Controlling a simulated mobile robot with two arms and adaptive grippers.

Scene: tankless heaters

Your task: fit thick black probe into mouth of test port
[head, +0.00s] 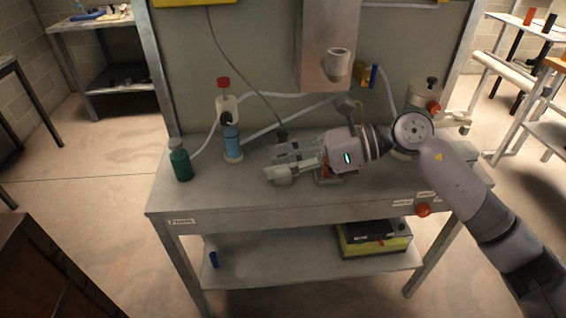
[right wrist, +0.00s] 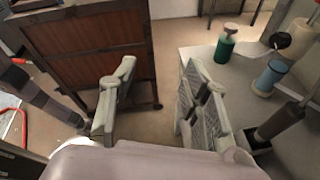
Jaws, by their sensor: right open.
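The thick black probe (head: 281,134) stands on the workbench behind my right gripper, with a grey cable running up from it. In the right wrist view a dark upright cylinder in a black base, likely the probe (right wrist: 279,122), is to the right of the fingers, outside them. My right gripper (head: 282,163) points left, low over the bench top. Its fingers (right wrist: 158,105) are wide apart with nothing between them. A grey round cup with an open mouth, likely the test port (head: 338,63), sticks out from the metal housing above the bench. My left gripper is not in view.
A green bottle (head: 180,162) and a blue cylinder (head: 232,142) stand on the bench at left. A white red-capped filter (head: 226,98) is behind them. The front left bench top is clear.

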